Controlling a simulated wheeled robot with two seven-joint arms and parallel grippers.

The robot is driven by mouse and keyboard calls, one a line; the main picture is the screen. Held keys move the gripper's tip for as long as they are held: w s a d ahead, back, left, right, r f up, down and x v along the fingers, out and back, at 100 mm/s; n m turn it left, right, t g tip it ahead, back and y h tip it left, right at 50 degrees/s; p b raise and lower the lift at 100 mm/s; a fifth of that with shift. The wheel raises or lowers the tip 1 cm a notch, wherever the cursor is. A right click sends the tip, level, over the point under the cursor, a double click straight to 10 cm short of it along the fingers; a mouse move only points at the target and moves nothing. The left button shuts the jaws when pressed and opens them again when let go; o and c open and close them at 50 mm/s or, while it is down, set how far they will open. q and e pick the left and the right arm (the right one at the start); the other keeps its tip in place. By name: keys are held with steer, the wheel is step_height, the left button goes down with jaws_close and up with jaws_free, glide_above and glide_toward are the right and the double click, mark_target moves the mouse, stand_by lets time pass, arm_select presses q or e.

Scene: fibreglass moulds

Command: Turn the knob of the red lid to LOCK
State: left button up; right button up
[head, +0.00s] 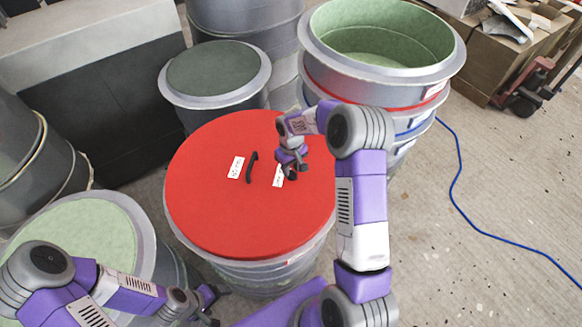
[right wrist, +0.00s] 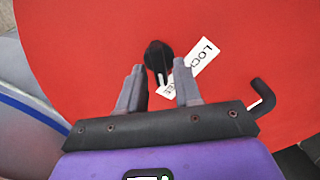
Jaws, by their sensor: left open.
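The red lid (head: 215,205) covers a round drum in the middle of the head view. Its black knob (right wrist: 157,58) shows in the right wrist view, with a white mark on its near end. A white label (right wrist: 203,55) beside it reads LOCK at its far end; its near end is partly hidden by a finger. My right gripper (head: 291,172) is over the lid; in the right wrist view its fingers (right wrist: 158,68) are apart with the knob between or just beyond their tips, no contact visible. My left gripper (head: 214,305) is open and empty, low at the left front.
A black bent handle (head: 251,167) stands up from the lid, with another white label (head: 236,167) left of it. A green-topped drum (head: 75,240), a smaller drum (head: 215,72) and an open green-lined mould (head: 385,35) crowd round.

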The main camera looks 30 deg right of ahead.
jaws_close()
steer(key=shift+n, duration=0.4)
steer(key=n+p, duration=0.1)
steer(key=n, duration=0.2)
steer(key=shift+a, duration=0.1)
steer(key=n+p, duration=0.1)
steer(key=n, duration=0.2)
steer(key=shift+s+a+r+n, duration=0.1)
steer(key=shift+n, duration=0.2)
steer(key=n+p, duration=0.2)
steer(key=n, duration=0.3)
steer(key=shift+s, duration=0.1)
steer(key=n+p, duration=0.1)
steer(key=n, duration=0.4)
steer(key=shift+s+a, duration=0.1)
steer(key=shift+n+p, duration=0.3)
steer(key=shift+n, duration=0.1)
